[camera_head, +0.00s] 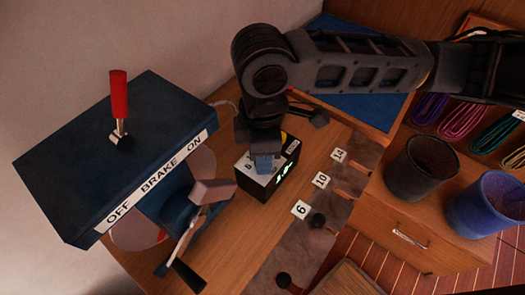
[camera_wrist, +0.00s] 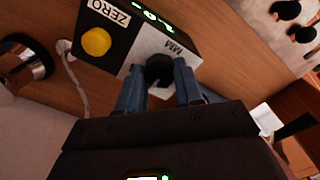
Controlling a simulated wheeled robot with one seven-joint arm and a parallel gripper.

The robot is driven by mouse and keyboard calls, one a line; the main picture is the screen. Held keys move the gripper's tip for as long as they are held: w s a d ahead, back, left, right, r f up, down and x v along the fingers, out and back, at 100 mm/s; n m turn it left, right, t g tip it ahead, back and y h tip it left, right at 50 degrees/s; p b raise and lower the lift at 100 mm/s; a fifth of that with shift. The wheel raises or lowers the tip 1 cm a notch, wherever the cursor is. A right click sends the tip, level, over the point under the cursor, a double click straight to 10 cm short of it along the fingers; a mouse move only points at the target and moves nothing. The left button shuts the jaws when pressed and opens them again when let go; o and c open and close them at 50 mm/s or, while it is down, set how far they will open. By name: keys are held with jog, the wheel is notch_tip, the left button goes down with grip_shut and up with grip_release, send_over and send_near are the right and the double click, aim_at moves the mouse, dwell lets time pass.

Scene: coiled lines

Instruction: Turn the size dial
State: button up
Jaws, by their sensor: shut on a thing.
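A small black box (camera_head: 284,181) with a silver top plate and green lit digits stands on the wooden bench. In the wrist view its silver plate (camera_wrist: 152,46) is marked MM, and a black round dial (camera_wrist: 159,68) rises from it. My gripper (camera_wrist: 159,84) has its two blue fingers on either side of this dial, shut on it. In the head view my gripper (camera_head: 263,160) points down onto the top of the box and hides the dial. The green digits are too small to read surely.
The box also has a yellow button (camera_wrist: 96,41) labelled ZERO. A blue brake housing (camera_head: 110,150) with a red lever (camera_head: 119,95) stands left. Tags 6, 10 and 14 (camera_head: 339,155) lie right of the box. A dark cup (camera_head: 422,168) and a blue cup (camera_head: 487,205) stand further right.

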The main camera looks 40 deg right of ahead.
jog(key=n, duration=0.5)
jog(key=shift+n, duration=0.3)
jog(key=n, duration=0.4)
jog(key=shift+n, duration=0.3)
jog(key=o, duration=1)
jog(key=shift+o, duration=0.2)
jog(key=shift+r, duration=3.9)
